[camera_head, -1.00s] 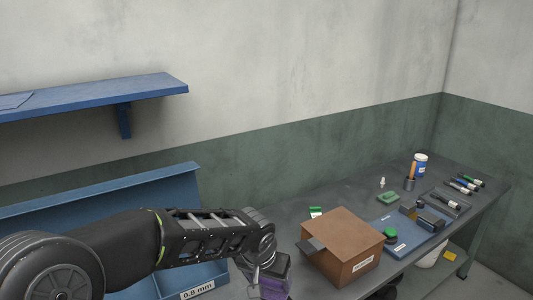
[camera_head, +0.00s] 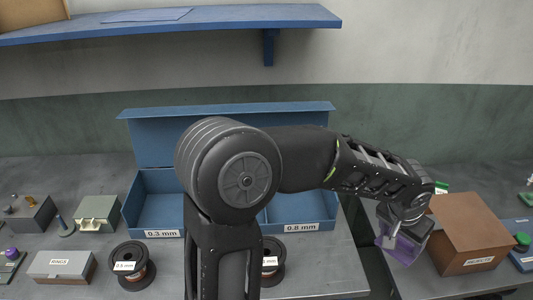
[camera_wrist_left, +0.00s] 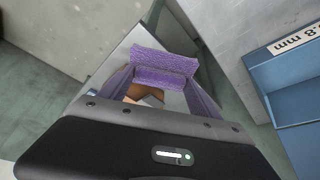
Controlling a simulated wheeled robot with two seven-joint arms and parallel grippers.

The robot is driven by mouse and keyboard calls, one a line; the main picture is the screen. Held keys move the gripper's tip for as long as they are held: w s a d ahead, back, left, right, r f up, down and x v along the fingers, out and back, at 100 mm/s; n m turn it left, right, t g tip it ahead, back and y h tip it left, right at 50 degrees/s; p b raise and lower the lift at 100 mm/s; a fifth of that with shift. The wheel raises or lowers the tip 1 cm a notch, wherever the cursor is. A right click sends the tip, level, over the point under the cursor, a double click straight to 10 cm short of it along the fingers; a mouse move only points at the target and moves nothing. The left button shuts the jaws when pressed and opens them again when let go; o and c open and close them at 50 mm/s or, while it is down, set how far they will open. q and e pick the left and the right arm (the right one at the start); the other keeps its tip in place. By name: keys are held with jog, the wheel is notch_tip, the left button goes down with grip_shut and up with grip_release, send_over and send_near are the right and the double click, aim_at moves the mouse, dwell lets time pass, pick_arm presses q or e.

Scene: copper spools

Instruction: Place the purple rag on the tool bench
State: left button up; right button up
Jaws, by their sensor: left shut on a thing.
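The purple rag (camera_head: 406,250) hangs in my left gripper (camera_head: 398,238), at the right of the head view. In the left wrist view the rag (camera_wrist_left: 165,62) lies across and between the fingers, which are shut on it. The gripper is just left of the cardboard box, near the seam between two bench tops. I cannot tell whether the rag touches a surface. The grey bench top at the right (camera_head: 410,286) carries the box and appears to be the tool bench. My right gripper is not in view.
A brown cardboard box (camera_head: 468,232) stands close right of the gripper. Blue bins (camera_head: 155,205), black wire spools (camera_head: 132,268), a grey case (camera_head: 62,265) and a green-grey block (camera_head: 97,212) crowd the left bench. A blue shelf (camera_head: 200,25) hangs above.

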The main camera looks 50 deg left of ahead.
pick_arm(q)
jog(key=shift+a, duration=0.2)
jog(key=shift+s+a+f, duration=0.1)
jog(key=shift+a, duration=0.1)
jog(key=s+a+m+h+b, duration=0.2)
jog(key=s+a+m+b, duration=0.4)
jog(key=s+a, duration=0.5)
jog(key=shift+r+m+g+h, duration=0.3)
jog(key=shift+r+m, duration=0.1)
jog(key=shift+m, duration=0.1)
jog(key=shift+f, duration=0.15)
send_over(326, 265)
jog(key=f, duration=0.6)
jog(key=shift+s, duration=0.3)
jog(key=shift+f, duration=0.1)
jog(key=shift+f, duration=1.75)
